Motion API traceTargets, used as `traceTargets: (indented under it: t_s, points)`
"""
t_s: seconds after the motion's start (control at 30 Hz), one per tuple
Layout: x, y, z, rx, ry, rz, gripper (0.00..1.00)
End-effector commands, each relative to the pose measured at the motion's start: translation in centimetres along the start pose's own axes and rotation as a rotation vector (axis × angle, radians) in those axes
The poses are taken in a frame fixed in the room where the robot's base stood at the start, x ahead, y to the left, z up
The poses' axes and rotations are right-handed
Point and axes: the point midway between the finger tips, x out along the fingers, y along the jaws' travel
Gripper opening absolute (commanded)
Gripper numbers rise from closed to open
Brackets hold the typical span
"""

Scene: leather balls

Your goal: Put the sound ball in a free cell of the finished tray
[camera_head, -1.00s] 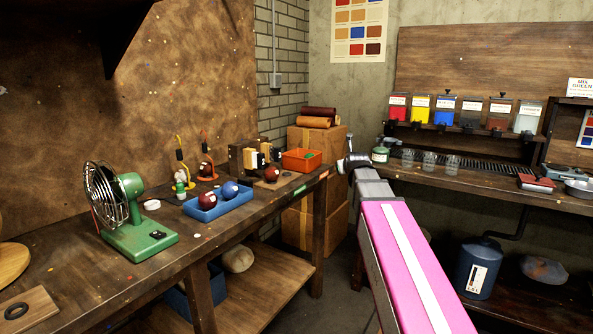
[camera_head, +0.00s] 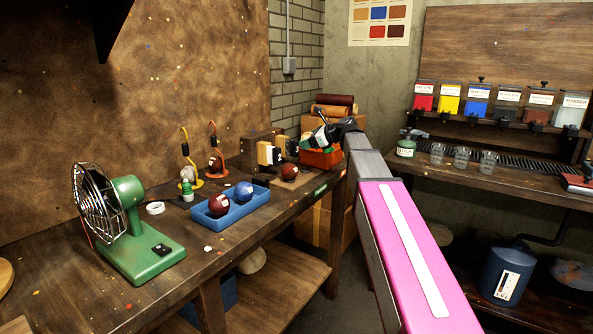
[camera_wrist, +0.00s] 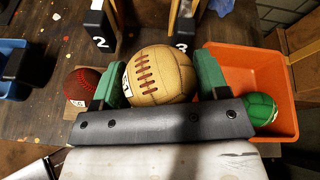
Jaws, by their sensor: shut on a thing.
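My gripper (camera_wrist: 158,88) has green fingers and is shut on a tan laced ball (camera_wrist: 160,72) in the wrist view. The ball has a white label on its left side. In the head view my gripper (camera_head: 318,138) is over or beside the orange bin (camera_head: 323,160), and the tan ball is hard to make out there. The blue tray (camera_head: 229,216) stands on the bench left of it, with a dark red ball (camera_head: 219,205) and a blue ball (camera_head: 244,190) in it. The tray also shows in the wrist view (camera_wrist: 12,44). I cannot read its cells.
A green ball (camera_wrist: 260,110) lies in the orange bin. A dark red ball (camera_head: 290,171) rests on a small board left of the bin. Numbered stands (camera_head: 268,153) rise behind. Orange and yellow wire holders (camera_head: 215,165) and a green fan (camera_head: 130,225) stand farther left.

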Motion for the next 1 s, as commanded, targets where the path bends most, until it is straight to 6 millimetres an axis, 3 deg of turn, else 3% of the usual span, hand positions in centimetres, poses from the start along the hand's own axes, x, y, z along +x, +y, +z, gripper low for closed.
traceTargets:
  t_s: [0.17,0.5,1.0]
  points:
    - [0.4,0.3,0.6,-0.022,-0.014,0.055,0.42]
    - [2.2,1.6,-3.9,-0.020,-0.013,0.057,0.42]
    - [3.9,2.6,-8.1,-0.020,-0.013,0.055,0.42]
